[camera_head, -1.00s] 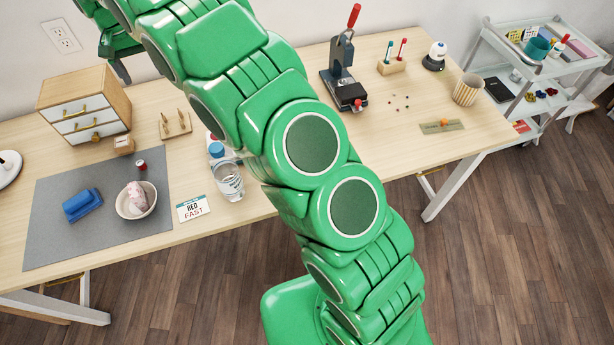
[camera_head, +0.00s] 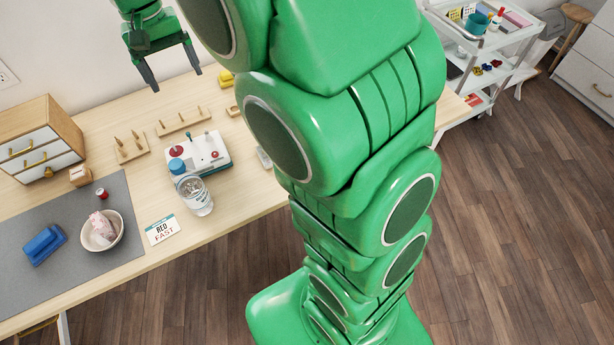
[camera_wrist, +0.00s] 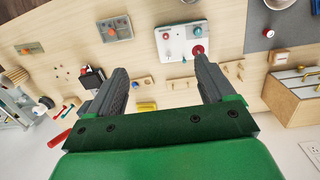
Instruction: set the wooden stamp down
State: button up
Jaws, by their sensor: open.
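A small wooden block, which looks like the wooden stamp (camera_head: 80,175), rests on the table in front of the little drawer cabinet. It also shows at the right of the wrist view, as a small block (camera_wrist: 277,58) beside the grey mat. My gripper (camera_head: 176,80) is at the upper left of the head view, raised above the back of the table. Its two fingers are wide apart, with nothing held between them. In the wrist view my gripper (camera_wrist: 160,68) is open above the tabletop, well apart from the block.
The drawer cabinet (camera_head: 38,140) stands at the left. The grey mat (camera_head: 60,278) holds a blue object (camera_head: 44,245) and a bowl (camera_head: 116,228). A water glass (camera_head: 194,196), pegged wooden racks (camera_head: 184,121) and a white machine (camera_head: 212,150) stand nearby. My arm hides the table's right part.

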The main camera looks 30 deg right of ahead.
jog(key=s+d+f, duration=0.1)
jog(key=s+d, duration=0.3)
jog(key=s, duration=0.6)
jog(key=s+d+f, duration=0.1)
jog(key=s+d, duration=0.2)
jog(key=s, duration=0.8)
jog(key=s+d+f, duration=0.1)
jog(key=s+d, duration=0.3)
jog(key=s, duration=0.7)
jog(key=shift+s+d+f+n+g+y, duration=0.15)
jog(key=shift+d+f+n+g+y, duration=0.15)
jog(key=shift+d+f+g+y, duration=0.1)
